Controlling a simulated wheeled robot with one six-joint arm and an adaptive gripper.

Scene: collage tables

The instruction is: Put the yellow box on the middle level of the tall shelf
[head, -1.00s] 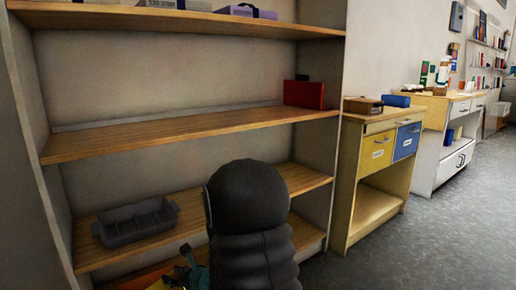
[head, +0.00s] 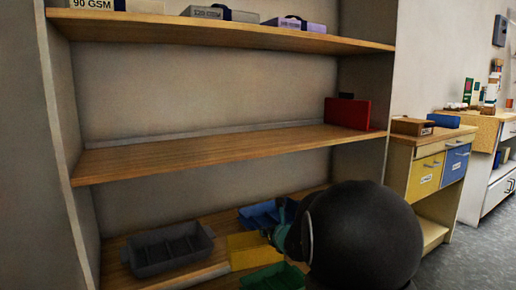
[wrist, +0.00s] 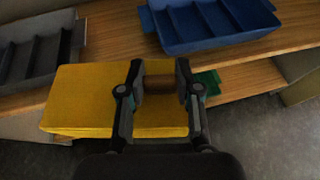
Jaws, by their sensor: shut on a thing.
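The yellow box (head: 248,252) is low in the tall shelf (head: 75,150), between a grey tray and a blue tray. In the wrist view the yellow box (wrist: 85,100) fills the left middle, its near edge over the grey floor. My gripper (wrist: 160,85) is shut at its right part; a brown patch shows between the fingertips. In the head view my gripper (head: 278,234) is at the box's right end, partly hidden by my dark arm. The middle level (head: 220,158) is a wooden board above, largely bare, with a red box (head: 348,113) at its right end.
The grey tray (head: 168,250) and blue tray (head: 265,215) sit on the lower level. A green tray (head: 272,278) shows below the yellow box. The top board (head: 220,30) holds several boxes. A drawer cabinet (head: 430,175) stands to the right.

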